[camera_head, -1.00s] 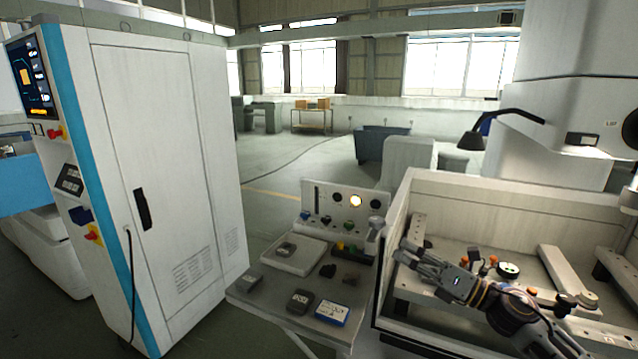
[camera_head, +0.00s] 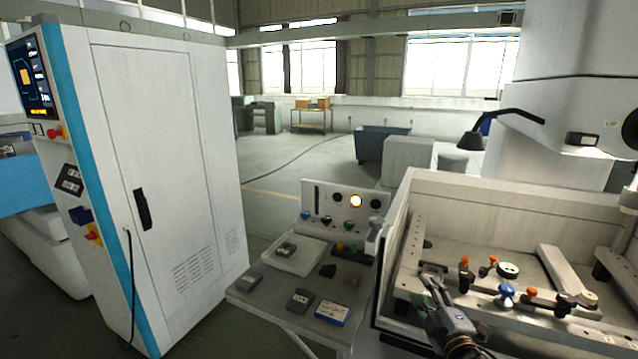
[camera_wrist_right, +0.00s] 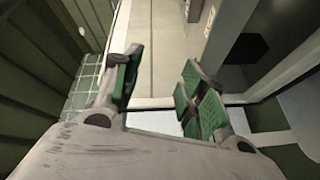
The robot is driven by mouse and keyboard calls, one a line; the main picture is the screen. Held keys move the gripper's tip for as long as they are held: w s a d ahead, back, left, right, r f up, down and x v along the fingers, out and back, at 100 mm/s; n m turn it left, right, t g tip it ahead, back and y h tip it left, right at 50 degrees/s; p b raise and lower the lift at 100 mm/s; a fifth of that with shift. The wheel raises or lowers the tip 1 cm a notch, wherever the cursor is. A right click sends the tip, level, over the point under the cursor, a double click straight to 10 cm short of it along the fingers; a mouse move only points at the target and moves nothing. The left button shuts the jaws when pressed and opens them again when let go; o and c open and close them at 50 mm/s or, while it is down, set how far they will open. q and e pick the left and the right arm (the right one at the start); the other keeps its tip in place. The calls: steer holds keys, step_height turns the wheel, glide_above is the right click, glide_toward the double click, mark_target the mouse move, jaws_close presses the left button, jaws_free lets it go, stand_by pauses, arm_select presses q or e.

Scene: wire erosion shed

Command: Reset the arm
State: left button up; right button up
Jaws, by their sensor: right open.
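My right gripper (camera_head: 432,283) is in the lower right of the head view, at the front edge of the machine's work tank (camera_head: 520,188). Its arm comes in from the bottom. In the right wrist view the right gripper (camera_wrist_right: 160,85) shows its two green-padded fingers spread apart with nothing between them. My left gripper is not in view.
A small bench (camera_head: 255,301) with a button panel (camera_head: 345,207) and several small boxes stands left of the tank. The tank holds rails, a blue knob (camera_head: 507,291) and orange-topped clamps. A tall white cabinet (camera_head: 160,150) stands at left.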

steer(key=s+a+f+m+g, duration=0.2)
steer(key=s+f+m+g, duration=0.45)
steer(key=s+f, duration=0.5)
steer(key=s+a+f+m+g, duration=0.3)
steer(key=s+f+m+g, duration=0.45)
steer(key=s, duration=0.75)
step_height(320, 180, down, 34)
steer(key=s+d+n+g+h, duration=0.1)
steer(key=s+d, duration=0.1)
steer(key=s+d+f, duration=0.2)
steer(key=s+f, duration=0.8)
steer(key=s+d+f+g, duration=0.1)
steer(key=s+d+f, duration=0.2)
steer(key=s+f, duration=0.7)
steer(key=shift+s+d+n+g, duration=0.3)
steer(key=shift+s+n, duration=0.1)
steer(key=shift+s, duration=0.25)
steer(key=shift+s+f, duration=0.1)
steer(key=shift+s, duration=0.05)
